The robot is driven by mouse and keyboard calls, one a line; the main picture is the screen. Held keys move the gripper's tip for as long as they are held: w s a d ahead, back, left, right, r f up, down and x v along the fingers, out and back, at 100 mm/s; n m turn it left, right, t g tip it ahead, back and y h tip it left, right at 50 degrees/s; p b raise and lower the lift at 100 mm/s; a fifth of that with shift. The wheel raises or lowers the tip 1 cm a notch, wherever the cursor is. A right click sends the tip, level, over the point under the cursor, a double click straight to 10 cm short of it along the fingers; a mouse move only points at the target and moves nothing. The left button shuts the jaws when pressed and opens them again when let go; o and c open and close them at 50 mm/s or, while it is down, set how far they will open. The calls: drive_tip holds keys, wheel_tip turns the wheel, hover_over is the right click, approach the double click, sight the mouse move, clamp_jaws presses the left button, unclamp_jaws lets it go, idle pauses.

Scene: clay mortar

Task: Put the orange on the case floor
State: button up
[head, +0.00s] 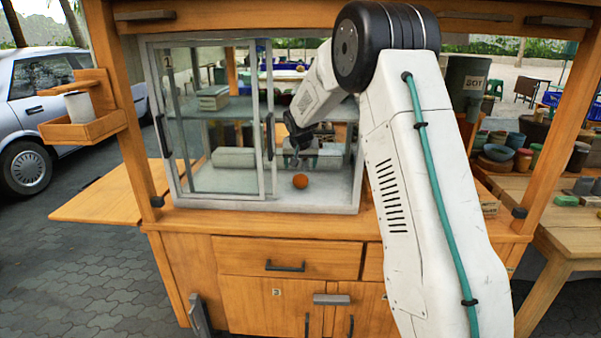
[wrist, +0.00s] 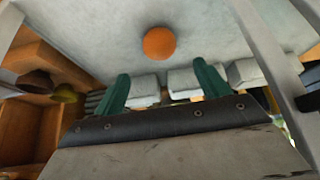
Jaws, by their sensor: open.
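The orange (head: 300,180) rests on the pale case floor (head: 335,187), near the front of the glass case. My gripper (head: 297,155) reaches in through the case's open right side and hangs above the orange, apart from it. In the wrist view, the orange (wrist: 160,43) lies on the bare case floor (wrist: 90,35), beyond the green fingertips of my gripper (wrist: 162,76). The two fingers are spread, with nothing held between them. My arm hides the right part of the case in the head view.
A glass panel (head: 215,120) with a grey frame covers the case's left side. A glass shelf holds a stack of pale boxes (head: 213,97). Pale rolls (head: 234,157) lie at the back of the case floor. A metal frame post (wrist: 268,55) stands close in the wrist view.

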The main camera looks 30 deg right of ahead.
drive_tip(key=s+a+r+n+g, duration=0.1)
drive_tip(key=s+a+r, duration=0.35)
drive_tip(key=s, duration=0.35)
drive_tip(key=s+a+r+n+y, duration=0.1)
drive_tip(key=s+a+r, duration=0.35)
drive_tip(key=s, duration=0.35)
drive_tip(key=s+a+r+g, duration=0.1)
drive_tip(key=s+a+r, duration=0.35)
drive_tip(key=s, duration=0.35)
drive_tip(key=s+a+n, duration=0.1)
drive_tip(key=s+a, duration=0.1)
drive_tip(key=s, duration=0.7)
drive_tip(key=s+a+f+n+g+y, duration=0.1)
drive_tip(key=s+a, duration=0.2)
drive_tip(key=s, duration=0.6)
drive_tip(key=s+a+f+n+g+y, duration=0.1)
drive_tip(key=s+a+n, duration=0.1)
drive_tip(key=s, duration=0.8)
drive_tip(key=shift+a+f, duration=0.2)
drive_tip(key=shift+a, duration=0.15)
drive_tip(key=shift+d, duration=0.1)
